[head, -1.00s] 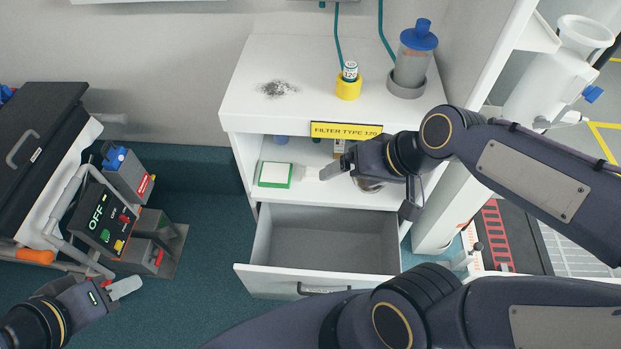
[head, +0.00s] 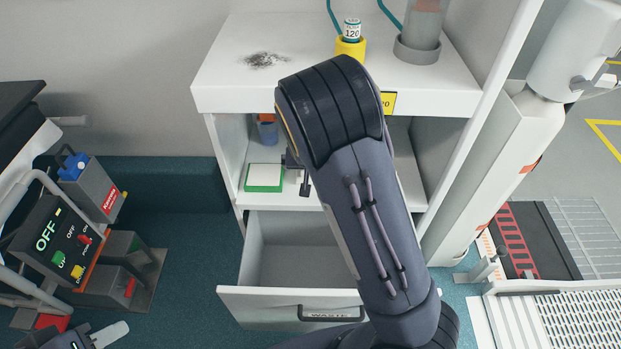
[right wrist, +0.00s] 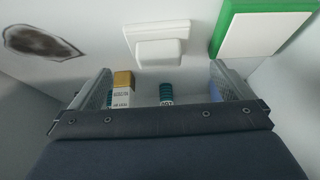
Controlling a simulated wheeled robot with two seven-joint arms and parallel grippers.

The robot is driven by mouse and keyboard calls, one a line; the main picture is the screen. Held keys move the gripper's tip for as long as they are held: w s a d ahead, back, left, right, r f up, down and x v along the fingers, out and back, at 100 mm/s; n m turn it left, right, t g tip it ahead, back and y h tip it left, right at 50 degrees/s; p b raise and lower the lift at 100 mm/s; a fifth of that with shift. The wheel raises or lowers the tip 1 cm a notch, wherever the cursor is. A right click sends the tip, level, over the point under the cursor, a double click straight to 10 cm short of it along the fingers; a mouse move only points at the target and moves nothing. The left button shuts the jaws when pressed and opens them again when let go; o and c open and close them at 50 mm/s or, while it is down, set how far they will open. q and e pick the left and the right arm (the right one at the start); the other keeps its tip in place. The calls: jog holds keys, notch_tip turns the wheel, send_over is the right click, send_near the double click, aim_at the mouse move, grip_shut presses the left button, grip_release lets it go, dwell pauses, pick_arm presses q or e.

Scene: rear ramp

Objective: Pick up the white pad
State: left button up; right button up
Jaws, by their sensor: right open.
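A plain white pad (right wrist: 154,42) lies on the shelf surface in the right wrist view, between a green-edged white block (right wrist: 265,30) and a dark smudge. In the head view the green-edged block (head: 264,177) sits on the middle shelf, left of my right arm; the plain pad is hidden behind that arm. My right gripper (right wrist: 160,82) is open and empty, with the plain pad beyond its fingertips, apart from them. In the head view it is mostly hidden behind my arm. My left gripper (head: 108,335) shows only partly at the bottom left, away from the shelf.
The shelf unit's top board (head: 225,92) overhangs the shelf. An open waste drawer (head: 290,294) juts out below. Behind the fingers stand a yellow-and-white box (right wrist: 122,90) and a teal-and-white cylinder (right wrist: 166,94). A control box (head: 52,240) stands at left. The dark smudge (right wrist: 40,43) is on the surface.

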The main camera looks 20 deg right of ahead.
jog(key=b+x, duration=0.2)
jog(key=x, duration=0.5)
jog(key=shift+d+b, duration=0.1)
jog(key=shift+b, duration=0.25)
jog(key=shift+r, duration=0.1)
jog(key=c, duration=0.9)
